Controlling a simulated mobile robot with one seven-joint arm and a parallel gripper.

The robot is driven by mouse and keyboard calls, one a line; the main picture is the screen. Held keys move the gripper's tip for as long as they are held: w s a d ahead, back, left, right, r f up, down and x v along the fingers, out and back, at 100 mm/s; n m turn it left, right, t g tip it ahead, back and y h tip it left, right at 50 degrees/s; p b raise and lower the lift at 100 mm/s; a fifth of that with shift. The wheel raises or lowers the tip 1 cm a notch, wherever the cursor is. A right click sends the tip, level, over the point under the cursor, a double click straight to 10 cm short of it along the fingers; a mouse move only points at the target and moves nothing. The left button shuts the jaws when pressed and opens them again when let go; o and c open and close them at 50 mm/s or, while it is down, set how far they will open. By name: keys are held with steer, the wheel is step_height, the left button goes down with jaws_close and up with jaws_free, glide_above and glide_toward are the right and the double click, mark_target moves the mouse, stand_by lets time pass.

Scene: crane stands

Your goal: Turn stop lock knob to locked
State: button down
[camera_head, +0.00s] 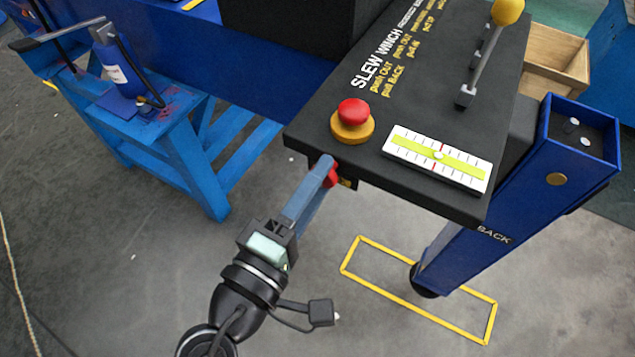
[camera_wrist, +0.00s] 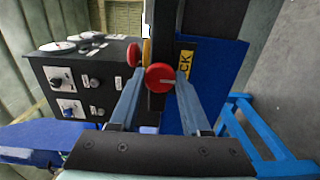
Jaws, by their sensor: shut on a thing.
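The red stop lock knob (camera_wrist: 160,77) sits on the front edge of the black control panel (camera_head: 300,132). In the wrist view its round red face shows between my two fingertips. My gripper (camera_wrist: 158,80) is shut on the knob, one finger on each side. In the head view my gripper (camera_head: 326,168) reaches up to the panel's front edge and hides much of the red knob (camera_head: 332,177). A yellow label (camera_wrist: 186,64) with partly hidden dark letters is beside the knob. I cannot tell which setting the knob points to.
A red mushroom button on a yellow base (camera_head: 352,121) stands on the panel just above the knob. A spirit level (camera_head: 437,157) and a yellow-topped lever (camera_head: 507,12) are to its right. A blue leg (camera_head: 500,200) stands at right. A blue stand with a bottle (camera_head: 118,72) is at left.

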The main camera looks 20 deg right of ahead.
stand_by(0.4)
steer(key=shift+c, duration=1.8)
jaws_free()
steer(key=b+v, duration=0.2)
steer(key=v, duration=1.1)
steer(key=shift+b, duration=0.35)
